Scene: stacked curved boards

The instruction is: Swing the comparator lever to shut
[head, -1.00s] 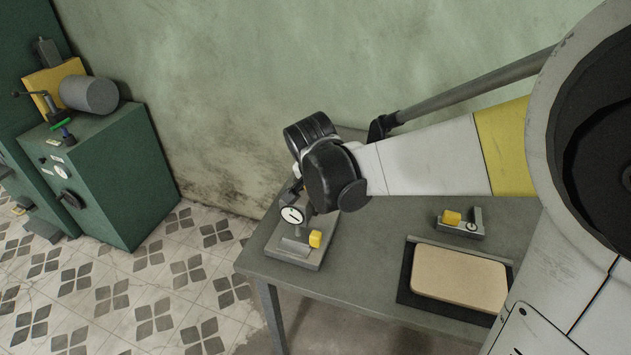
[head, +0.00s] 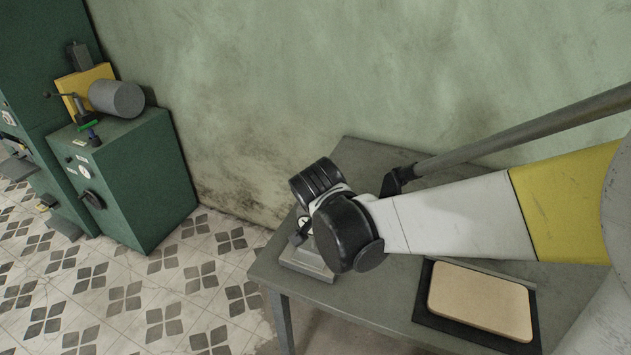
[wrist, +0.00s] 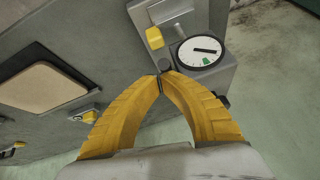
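The comparator is a grey stand with a round white dial (wrist: 200,52), which has a dark pointer and a green patch. A yellow knob (wrist: 154,38) sits beside the dial, probably the lever's grip; the lever itself is not clear. In the head view only the comparator's base (head: 306,262) and a little of its upper part show, and my arm hides the rest. My gripper (wrist: 162,78) has its yellow fingers brought together at the tips, just below the dial and knob in the wrist view. Nothing is visible between the tips. The fingers are hidden in the head view.
A grey table (head: 385,300) bears the comparator near its left end. A tan board (head: 480,298) lies on a dark mat to the right. A small fixture with a yellow block (wrist: 90,116) stands nearby. A green cabinet (head: 150,190) stands left, across open tiled floor.

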